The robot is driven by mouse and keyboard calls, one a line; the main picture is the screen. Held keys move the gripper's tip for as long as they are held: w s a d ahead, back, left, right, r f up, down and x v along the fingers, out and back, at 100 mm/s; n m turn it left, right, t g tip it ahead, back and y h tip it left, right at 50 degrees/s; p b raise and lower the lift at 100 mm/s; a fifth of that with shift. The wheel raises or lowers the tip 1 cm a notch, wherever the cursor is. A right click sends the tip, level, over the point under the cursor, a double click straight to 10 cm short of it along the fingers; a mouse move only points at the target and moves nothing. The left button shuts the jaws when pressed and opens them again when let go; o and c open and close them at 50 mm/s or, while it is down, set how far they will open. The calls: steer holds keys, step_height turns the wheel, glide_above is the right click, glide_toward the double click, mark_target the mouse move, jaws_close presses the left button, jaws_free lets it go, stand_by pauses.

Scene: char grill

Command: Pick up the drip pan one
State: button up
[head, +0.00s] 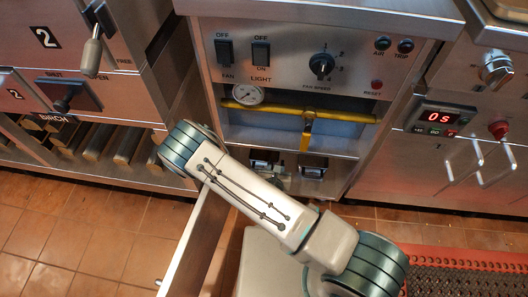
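I cannot make out drip pan one for certain. An open compartment (290,141) sits low in the middle cabinet, and two small dark items, a left one (264,157) and a right one (313,166), show in its lower part. My arm crosses in front of the cabinet from the lower right to the upper left and hides part of the compartment's lower area. My gripper cannot be made out; the far end of my arm is hidden behind its nearer links.
An open metal door (196,243) juts out from the middle cabinet. A yellow pipe (345,115) with a gauge (248,94) runs across the compartment. Birch logs (97,146) lie on the left shelf. A red-edged mat (465,262) lies at lower right. Tiled floor (95,235) is clear at left.

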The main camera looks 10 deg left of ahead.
steer(key=x, duration=0.2)
steer(key=b+x, duration=0.1)
steer(key=x, duration=0.1)
steer(key=shift+w+d+f, duration=0.15)
steer(key=shift+w+d, duration=0.1)
steer(key=b+x, duration=0.1)
steer(key=x, duration=0.1)
steer(key=b+x, duration=0.2)
steer(key=shift+d+f, duration=0.1)
steer(key=shift+f, duration=0.4)
steer(key=shift+w, duration=0.4)
jaws_close()
stand_by(0.4)
